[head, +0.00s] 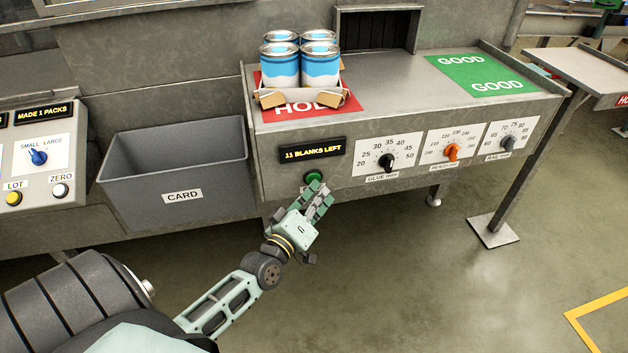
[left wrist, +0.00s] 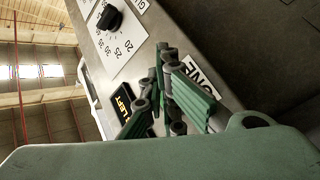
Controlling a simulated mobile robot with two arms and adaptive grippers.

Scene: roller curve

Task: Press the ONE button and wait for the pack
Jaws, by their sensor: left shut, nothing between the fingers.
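The green ONE button (head: 314,177) is on the machine's front panel, below a display reading 11 BLANKS LEFT (head: 312,151). My left gripper (head: 319,196) is shut and empty, its fingertips at the button's lower edge; I cannot tell whether they touch or press it. In the left wrist view the shut fingers (left wrist: 165,88) are close to the panel beside the ONE label (left wrist: 197,76), and the button is hidden there. A pack of blue and white cans (head: 300,62) in an open-flapped card tray (head: 302,97) stands on the red HOLD mat (head: 268,113). My right gripper is not in view.
Black (head: 386,161), orange (head: 452,152) and grey (head: 507,142) dials are right of the button. The green GOOD mat (head: 470,80) is bare. A grey CARD bin (head: 178,165) hangs left. A left panel reads MADE 1 PACKS (head: 43,113). The floor in front is clear.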

